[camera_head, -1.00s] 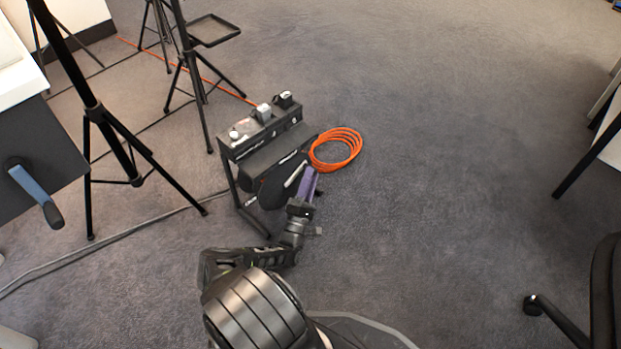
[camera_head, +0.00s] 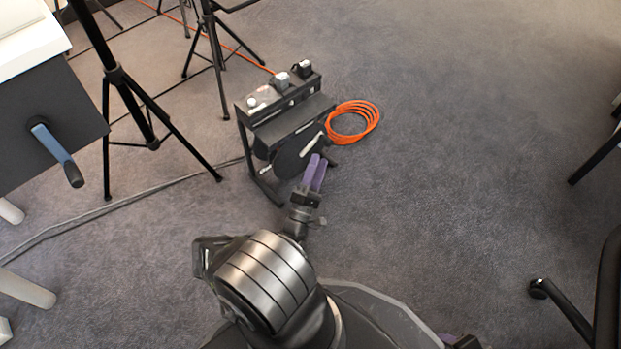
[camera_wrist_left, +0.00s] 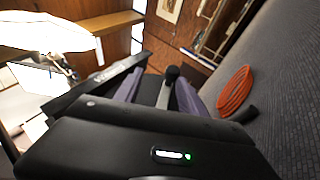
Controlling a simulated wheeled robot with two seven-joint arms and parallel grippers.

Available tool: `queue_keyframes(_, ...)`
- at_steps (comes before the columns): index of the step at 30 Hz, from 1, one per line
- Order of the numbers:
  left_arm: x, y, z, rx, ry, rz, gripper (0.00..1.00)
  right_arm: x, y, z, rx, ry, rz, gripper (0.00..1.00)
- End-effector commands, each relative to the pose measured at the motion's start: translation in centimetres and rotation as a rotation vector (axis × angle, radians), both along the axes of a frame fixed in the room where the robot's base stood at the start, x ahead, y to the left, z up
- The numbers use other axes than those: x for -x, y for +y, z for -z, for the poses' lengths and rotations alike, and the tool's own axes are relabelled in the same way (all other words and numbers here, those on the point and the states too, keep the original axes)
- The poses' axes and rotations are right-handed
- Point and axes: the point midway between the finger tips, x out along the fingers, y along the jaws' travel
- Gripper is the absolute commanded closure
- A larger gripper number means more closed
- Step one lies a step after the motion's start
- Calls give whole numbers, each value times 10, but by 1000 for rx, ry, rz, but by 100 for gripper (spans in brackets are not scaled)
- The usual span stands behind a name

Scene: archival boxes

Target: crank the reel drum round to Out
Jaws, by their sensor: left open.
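The reel drum (camera_head: 293,157) is a dark disc on the front of a black stand (camera_head: 285,100), with a white mark on its face. My left gripper (camera_head: 318,163) has two purple fingers, parted, just in front of the drum's lower right side. In the left wrist view a black knob (camera_wrist_left: 172,73) on a grey bar shows between the open fingers; I cannot tell whether they touch it. The word Out is too small to read. A dark, purple-edged part at the bottom edge of the head view looks like my right gripper (camera_head: 459,341), mostly cut off.
An orange cable coil (camera_head: 366,111) lies on the carpet right of the stand. Black tripods (camera_head: 130,95) stand at the left. A grey cabinet with a blue crank handle (camera_head: 55,149) is at the left edge. A chair (camera_head: 570,310) is lower right. The carpet between is clear.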

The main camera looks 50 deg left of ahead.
Motion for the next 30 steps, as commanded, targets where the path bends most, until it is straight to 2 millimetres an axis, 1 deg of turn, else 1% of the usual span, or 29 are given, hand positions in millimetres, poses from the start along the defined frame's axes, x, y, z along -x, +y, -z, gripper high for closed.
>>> queue_keyframes(1, 12, -4, 0, 4, -1, -5, 52, 0, 0, 0, 0, 0, 0, 52)
queue_keyframes(6, 40, -19, 1, 2, -1, -4, 52, 0, 0, 3, 0, 0, 0, 52)
queue_keyframes(9, 51, -25, 1, 1, 0, -2, 52, 0, 0, 3, 0, 0, 0, 52)
queue_keyframes(14, 57, -30, 0, 1, -1, -1, 52, -1, 0, 3, -1, 0, 0, 52)
queue_keyframes(20, 57, -30, 0, 0, -1, 0, 52, -1, 0, 3, -1, -1, 0, 52)
queue_keyframes(23, 56, -30, -1, 1, 0, 2, 59, -1, 0, 3, -1, -1, 0, 52)
queue_keyframes(25, 50, -33, -2, 3, 6, 12, 65, -1, 0, 2, -1, -1, 0, 52)
queue_keyframes(26, 46, -35, -2, 5, 11, 18, 67, -1, 0, 2, -1, -1, 0, 52)
queue_keyframes(28, 31, -43, -6, 10, 29, 43, 73, 0, 0, 1, 0, 0, 0, 52)
queue_keyframes(29, 22, -48, -7, 13, 43, 58, 75, 0, 0, 0, 0, 0, 0, 52)
queue_keyframes(30, 8, -58, -10, 19, 67, 86, 79, 0, 0, -1, 0, 0, 0, 52)
